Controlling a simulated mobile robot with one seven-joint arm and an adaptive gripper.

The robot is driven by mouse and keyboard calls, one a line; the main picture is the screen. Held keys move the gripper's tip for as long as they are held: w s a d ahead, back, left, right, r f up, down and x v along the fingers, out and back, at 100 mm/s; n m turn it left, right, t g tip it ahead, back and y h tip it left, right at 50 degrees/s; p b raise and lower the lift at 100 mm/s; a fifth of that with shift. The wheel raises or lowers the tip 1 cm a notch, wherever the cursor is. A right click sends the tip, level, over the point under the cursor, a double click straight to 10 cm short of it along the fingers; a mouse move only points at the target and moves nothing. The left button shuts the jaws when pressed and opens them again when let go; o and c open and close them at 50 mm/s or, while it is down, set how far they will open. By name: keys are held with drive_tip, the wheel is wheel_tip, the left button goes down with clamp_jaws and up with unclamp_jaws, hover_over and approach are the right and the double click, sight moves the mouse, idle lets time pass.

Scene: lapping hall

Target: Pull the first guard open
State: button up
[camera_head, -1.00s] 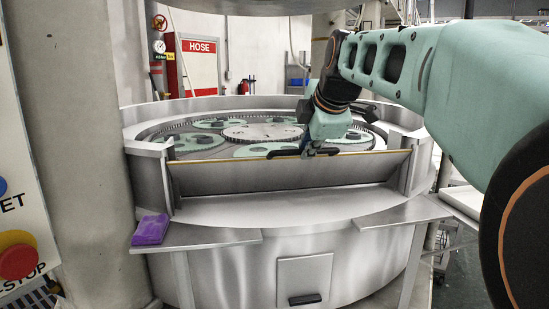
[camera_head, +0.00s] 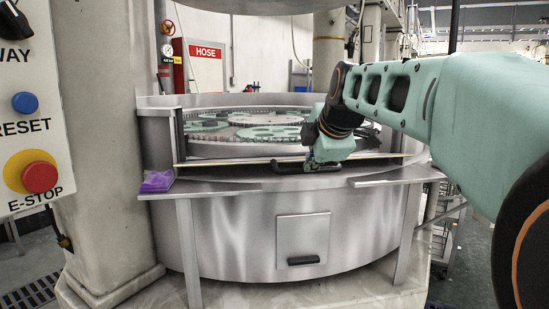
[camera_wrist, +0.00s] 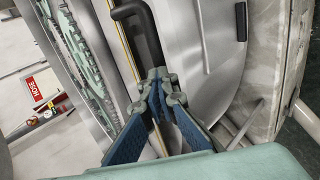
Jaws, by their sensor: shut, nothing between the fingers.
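The first guard is a flat metal panel with a yellow edge (camera_head: 230,162) at the front of the round lapping machine. It is tipped outward and shows almost edge-on in the head view. Its black handle (camera_head: 292,167) is at the middle of that edge. My gripper (camera_head: 313,164) is at the right end of the handle, which it partly hides. In the wrist view, the blue fingers of my gripper (camera_wrist: 163,82) are shut and empty. The dark handle (camera_wrist: 146,35) lies just beyond the fingertips; I cannot tell if they touch.
Carrier discs (camera_head: 270,132) lie on the machine's plate behind the guard. A purple cloth (camera_head: 157,181) rests on the left ledge (camera_head: 205,188). A right ledge (camera_head: 395,176) juts out. A panel with an E-stop (camera_head: 40,177) stands at far left, beside a column (camera_head: 98,140).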

drive_tip(key=shift+o, duration=1.3)
drive_tip(key=shift+w+r, duration=0.1)
drive_tip(key=shift+w, duration=0.1)
drive_tip(key=o, duration=0.3)
drive_tip(key=shift+r, duration=0.2)
wheel_tip(320, 180, up, 10)
